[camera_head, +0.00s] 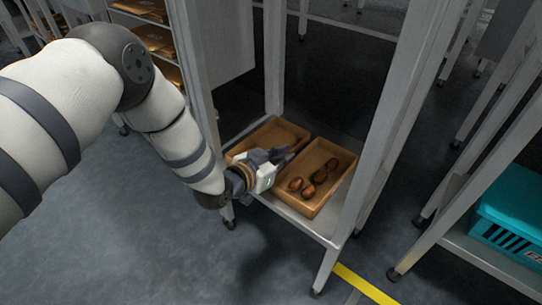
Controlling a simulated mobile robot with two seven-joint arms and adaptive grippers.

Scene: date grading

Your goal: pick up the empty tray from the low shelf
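The empty brown tray (268,131) sits on the low grey shelf (316,222), on the left side. No dates show in the part of its inside that I can see. A second brown tray (318,172) lies right beside it and holds several dark dates (308,184). My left gripper (284,154) reaches in from the left, low over the front of the empty tray, with its dark fingers near the side where the trays meet. My arm and gripper hide the tray's front part. Whether the fingers are open or touch the tray, I cannot tell. My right gripper is not in view.
Grey posts (384,110) of the stand rise at the shelf's corners, close to my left arm. A rack with filled brown trays (150,38) stands at the upper left. A teal crate (515,215) sits at the right. The floor (130,240) at the lower left is clear.

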